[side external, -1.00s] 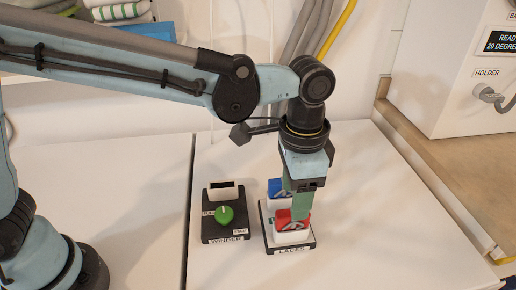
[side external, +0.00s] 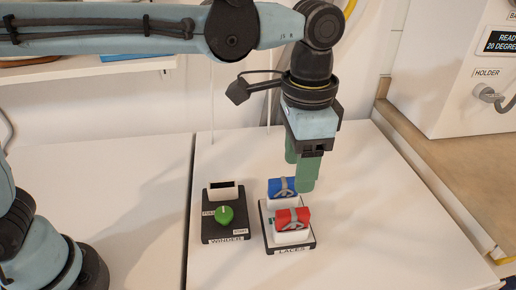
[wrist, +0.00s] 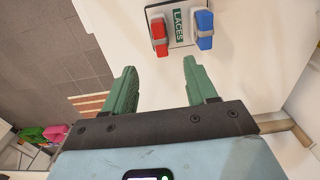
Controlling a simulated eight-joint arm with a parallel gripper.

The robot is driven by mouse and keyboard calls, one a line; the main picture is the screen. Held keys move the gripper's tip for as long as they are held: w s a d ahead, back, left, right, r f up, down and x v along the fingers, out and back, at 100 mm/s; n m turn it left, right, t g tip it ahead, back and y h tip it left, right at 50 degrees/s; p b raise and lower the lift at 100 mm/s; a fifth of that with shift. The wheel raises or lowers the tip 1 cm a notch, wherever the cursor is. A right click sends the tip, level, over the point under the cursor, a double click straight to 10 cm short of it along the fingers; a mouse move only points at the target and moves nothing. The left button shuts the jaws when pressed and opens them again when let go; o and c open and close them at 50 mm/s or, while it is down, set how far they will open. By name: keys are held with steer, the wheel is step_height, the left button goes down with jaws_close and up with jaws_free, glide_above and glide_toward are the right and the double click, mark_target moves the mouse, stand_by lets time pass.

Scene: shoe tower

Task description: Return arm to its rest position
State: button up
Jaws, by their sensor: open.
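My gripper (side external: 299,172) is open and empty, with green fingers pointing down. It hangs above and a little behind the laces holder (side external: 308,243), apart from it. In the wrist view my gripper (wrist: 158,85) shows its two fingers spread, with nothing between them. The laces holder carries a red lace bundle (side external: 292,218) at the front and a blue lace bundle (side external: 283,187) behind it. The wrist view also shows the red bundle (wrist: 158,37) and the blue bundle (wrist: 204,28) in their holder, beyond the fingertips.
A winder (side external: 226,215) with a green knob stands left of the laces holder. A white machine (side external: 450,75) with a display and a holder socket is at the right. A shelf (side external: 90,70) runs along the back left. The white table (side external: 390,200) is clear at right.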

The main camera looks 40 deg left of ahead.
steer(key=s+a+f+n+t, duration=0.2)
steer(key=a+n+t, duration=0.1)
steer(key=a, duration=1)
steer(key=s+a+f+n+t, duration=0.3)
steer(key=a+n, duration=0.3)
steer(key=a, duration=0.7)
steer(key=shift+s+t, duration=0.2)
steer(key=shift+t, duration=0.4)
steer(key=shift+o, duration=0.4)
steer(key=shift+d, duration=0.1)
